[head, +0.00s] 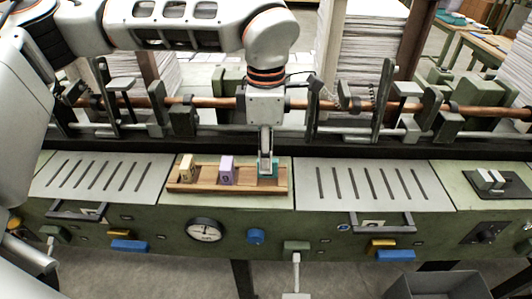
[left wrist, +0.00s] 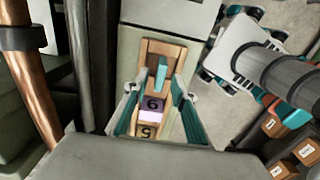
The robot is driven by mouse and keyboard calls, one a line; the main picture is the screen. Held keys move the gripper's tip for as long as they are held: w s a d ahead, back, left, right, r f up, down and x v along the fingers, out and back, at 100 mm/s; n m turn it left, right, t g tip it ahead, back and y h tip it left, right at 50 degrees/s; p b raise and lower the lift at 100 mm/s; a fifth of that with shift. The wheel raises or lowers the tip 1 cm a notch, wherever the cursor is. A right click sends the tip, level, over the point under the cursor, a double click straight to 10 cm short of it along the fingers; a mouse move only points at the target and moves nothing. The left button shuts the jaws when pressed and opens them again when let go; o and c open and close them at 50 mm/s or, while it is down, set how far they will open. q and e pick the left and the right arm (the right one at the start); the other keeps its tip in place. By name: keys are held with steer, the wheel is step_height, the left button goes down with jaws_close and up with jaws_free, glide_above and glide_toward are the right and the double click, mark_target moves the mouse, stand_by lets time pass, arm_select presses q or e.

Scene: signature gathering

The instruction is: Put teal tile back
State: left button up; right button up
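A wooden tray (head: 215,188) lies on the middle of the green machine's front ledge. In it stand a cream tile (head: 187,168) at the left, a purple tile (head: 226,170) in the middle and the teal tile (head: 274,170) at the right. My left gripper (head: 266,168) points down over the tray's right end and partly hides the teal tile. In the left wrist view, the left gripper (left wrist: 161,90) is open, its fingers apart on either side of the tray. The teal tile (left wrist: 161,73) stands between and a little beyond them. The purple tile (left wrist: 152,104) shows a 6, the cream tile (left wrist: 146,131) a 5.
Slotted metal plates (head: 105,178) and (head: 372,185) flank the tray. A copper-coloured rod (head: 210,103) with clamps runs behind it. Paper stacks (head: 360,55) stand further back. A dial (head: 205,231) sits on the front face; a grey bin (head: 438,286) is at the lower right.

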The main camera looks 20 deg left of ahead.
arm_select(q)
step_height(320, 180, up, 13)
steer(key=p, duration=0.1)
stand_by(0.4)
steer(key=shift+s, duration=0.1)
stand_by(0.3)
